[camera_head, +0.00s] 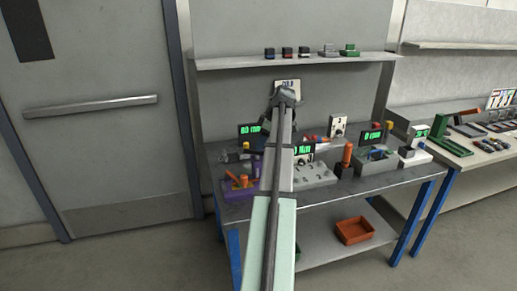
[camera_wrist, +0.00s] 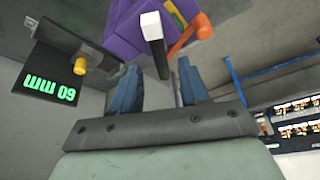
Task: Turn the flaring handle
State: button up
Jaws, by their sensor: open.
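A purple fixture (camera_head: 237,191) stands at the left front of the bench, with an orange handle (camera_head: 243,180) on it. In the wrist view the purple fixture (camera_wrist: 130,32) is at the top. Its orange handle (camera_wrist: 192,36) sticks out on the right, beside a bar with a white end (camera_wrist: 151,24). My gripper (camera_wrist: 158,82) is open, with its two blue fingers apart below the fixture in the picture. The bar's end shows between the fingers, with nothing visibly gripped. The orange handle lies just above the right finger; contact cannot be told.
A black display with green digits (camera_wrist: 62,88) and a yellow knob stand left of my gripper. More displays, a grey block (camera_head: 314,176) and an upright orange handle (camera_head: 347,154) crowd the bench. A shelf (camera_head: 230,62) runs above. An orange bin (camera_head: 354,231) sits below.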

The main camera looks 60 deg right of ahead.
aim_at(257, 155)
jog(key=shift+x, duration=1.65)
grip_shut()
